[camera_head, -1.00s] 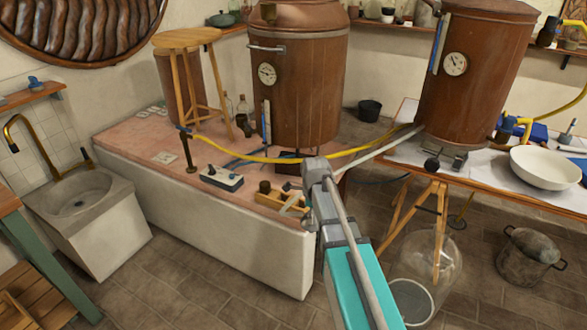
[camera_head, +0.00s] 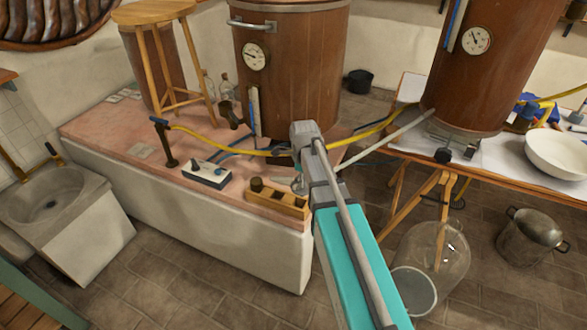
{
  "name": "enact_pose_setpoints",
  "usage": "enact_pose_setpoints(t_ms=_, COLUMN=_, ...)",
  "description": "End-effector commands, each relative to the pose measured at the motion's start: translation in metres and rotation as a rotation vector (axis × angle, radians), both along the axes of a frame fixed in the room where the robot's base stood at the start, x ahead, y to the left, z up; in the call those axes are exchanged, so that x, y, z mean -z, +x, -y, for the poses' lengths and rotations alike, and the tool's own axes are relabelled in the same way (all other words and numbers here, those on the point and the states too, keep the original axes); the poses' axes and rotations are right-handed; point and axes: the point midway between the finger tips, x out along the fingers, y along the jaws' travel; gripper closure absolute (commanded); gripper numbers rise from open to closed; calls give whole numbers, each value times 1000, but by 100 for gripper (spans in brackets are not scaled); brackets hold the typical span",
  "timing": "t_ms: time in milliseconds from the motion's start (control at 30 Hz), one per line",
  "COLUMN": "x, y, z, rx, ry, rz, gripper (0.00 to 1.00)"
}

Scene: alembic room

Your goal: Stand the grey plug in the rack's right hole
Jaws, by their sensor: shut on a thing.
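The wooden rack (camera_head: 277,203) is a small light-brown block at the front right edge of the pink-topped bench. A dark round-topped piece (camera_head: 257,184) stands at its left end. My gripper (camera_head: 298,184) is at the rack's right end, largely hidden behind my own wrist and arm. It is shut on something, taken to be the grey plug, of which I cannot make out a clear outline. The rack's right hole is not clearly visible. I cannot tell whether the plug touches the rack.
A grey-blue box with knobs (camera_head: 206,174) sits left of the rack. A yellow hose (camera_head: 222,145) crosses behind it. A copper-brown vessel (camera_head: 290,80) stands at the back. On the right are a trestle table (camera_head: 510,182) and a glass jar (camera_head: 432,250) on the floor.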

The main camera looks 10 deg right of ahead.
Motion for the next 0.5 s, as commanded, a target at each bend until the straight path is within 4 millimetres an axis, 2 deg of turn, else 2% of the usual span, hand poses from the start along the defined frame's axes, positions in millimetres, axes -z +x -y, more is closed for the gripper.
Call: enact_pose_setpoints(t_ms=500, x=-2, y=1, z=-11, rx=-24, ry=0, rz=0, gripper=100)
